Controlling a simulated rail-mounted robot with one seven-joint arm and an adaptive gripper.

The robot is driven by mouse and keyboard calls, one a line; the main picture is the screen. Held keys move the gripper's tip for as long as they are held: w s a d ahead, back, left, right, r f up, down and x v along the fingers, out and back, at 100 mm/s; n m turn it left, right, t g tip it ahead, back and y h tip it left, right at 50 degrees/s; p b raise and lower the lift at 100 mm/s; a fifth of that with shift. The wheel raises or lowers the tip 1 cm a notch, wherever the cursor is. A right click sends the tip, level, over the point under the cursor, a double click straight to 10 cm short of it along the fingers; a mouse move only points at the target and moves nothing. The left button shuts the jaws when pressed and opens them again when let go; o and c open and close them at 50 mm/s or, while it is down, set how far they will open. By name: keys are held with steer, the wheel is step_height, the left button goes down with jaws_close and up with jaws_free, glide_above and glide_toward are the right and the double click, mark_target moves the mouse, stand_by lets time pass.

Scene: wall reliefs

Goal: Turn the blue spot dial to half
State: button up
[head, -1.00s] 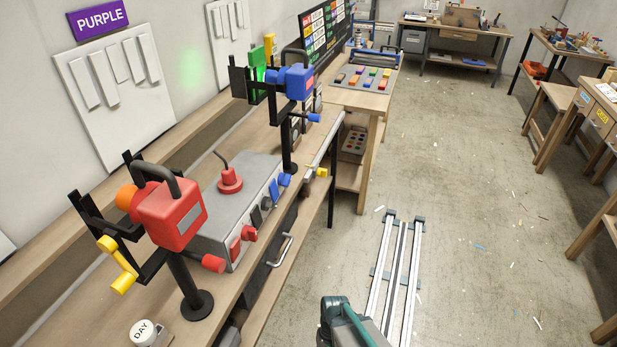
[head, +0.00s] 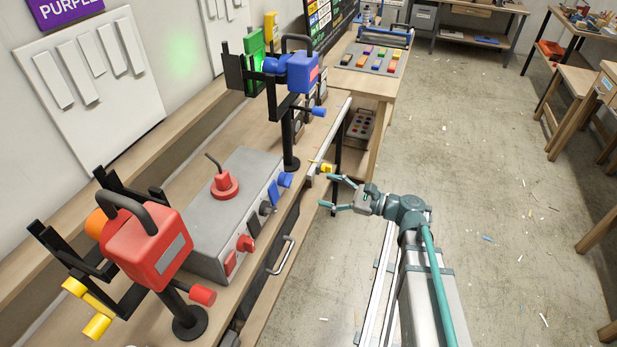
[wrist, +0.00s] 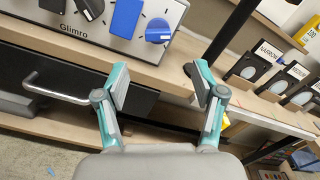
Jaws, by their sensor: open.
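The blue dial (head: 285,179) is on the front of a grey control box on the bench, at its far end. My gripper (head: 332,192) is open and empty, off the bench's front edge and apart from the dial. In the wrist view its spread fingers (wrist: 160,84) are below the dial. The dial's exact setting is too small to tell.
The grey box (head: 240,165) also carries red and black controls and a red joystick. Red (head: 147,245) and blue (head: 302,72) spot lamps stand on either side. A black post rises right of the dial in the wrist view. A drawer handle (head: 281,256) juts out below.

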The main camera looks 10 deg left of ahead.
mark_target(291, 182)
steer(key=a+p, duration=0.1)
steer(key=a, duration=0.2)
steer(key=a+p, duration=0.1)
steer(key=a, duration=0.3)
steer(key=w+a+p, duration=0.1)
steer(key=a, duration=0.2)
steer(key=shift+a+f, duration=0.1)
steer(key=shift+a, duration=0.3)
steer(key=c, duration=1.1)
steer(key=shift+c, duration=0.2)
